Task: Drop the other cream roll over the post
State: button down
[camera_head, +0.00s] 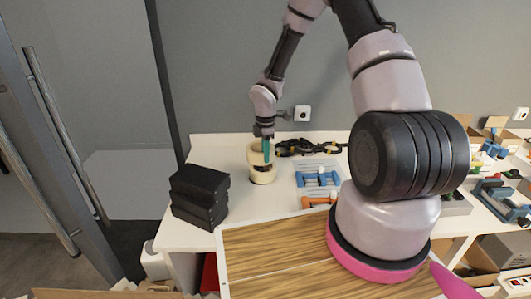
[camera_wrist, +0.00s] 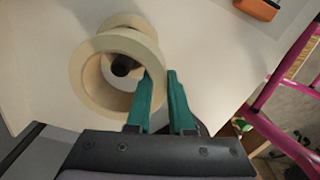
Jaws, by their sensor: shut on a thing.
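A cream roll (camera_wrist: 79,75) is pinched by one side of its ring between the green fingers of my gripper (camera_wrist: 160,78). In the head view, my gripper (camera_head: 268,148) holds this roll (camera_head: 254,154) tilted just above another cream roll (camera_head: 262,178) on the white table. The dark round end of the post (camera_wrist: 122,66) shows through the held roll's hole in the wrist view. The lower roll (camera_wrist: 135,21) shows behind the held one and appears to be around the post. I cannot tell whether the post's tip is inside the held roll.
Black boxes (camera_head: 200,195) are stacked to the left on the white table (camera_head: 181,236). A dark cable-like bundle (camera_head: 305,147) and a grey tray (camera_head: 309,166) with blue-and-white items lie to the right. A wood-grain surface (camera_head: 270,245) is in front.

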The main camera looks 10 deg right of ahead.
jog(key=shift+f, duration=1.25)
jog(key=shift+c, duration=1.6)
grip_release()
jog(key=shift+r, duration=4.05)
